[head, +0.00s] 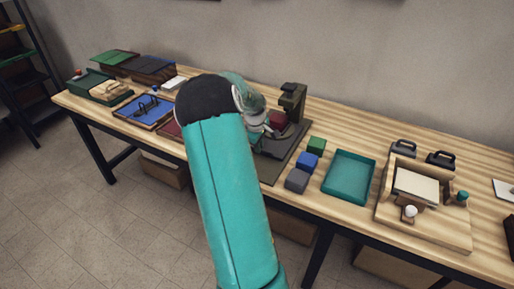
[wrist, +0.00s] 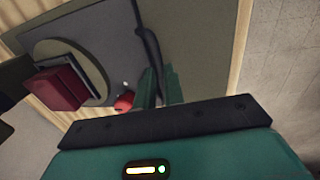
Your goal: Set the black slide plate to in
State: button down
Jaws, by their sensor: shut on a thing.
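A dark press-like device (head: 291,103) stands on the workbench, with an upright column, a dark base board (head: 283,157) and a dark red block (head: 277,120). In the wrist view the board (wrist: 205,60) carries a round dark plate (wrist: 90,60), the red block (wrist: 62,87) and a small red knob (wrist: 124,102). A thin black bent bar (wrist: 149,45) runs down between the green fingers of my gripper (wrist: 158,85), which is shut on it. I cannot tell whether this bar belongs to the black slide plate. My arm hides most of the grip in the head view.
Green, blue and grey cubes (head: 307,160) and a teal tray (head: 349,177) lie right of the device. A wooden box (head: 425,220) stands farther right. A blue tray (head: 145,110) and a green box (head: 88,83) are left. The wall is close behind the workbench (head: 340,120).

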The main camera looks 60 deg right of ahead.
jog(key=shift+w, duration=0.1)
jog(key=c, duration=1.5)
grip_release()
notch_tip(320, 180, up, 14)
jog(key=a, duration=0.2)
jog(key=shift+s+a+f, duration=0.2)
jog(key=shift+a, duration=0.1)
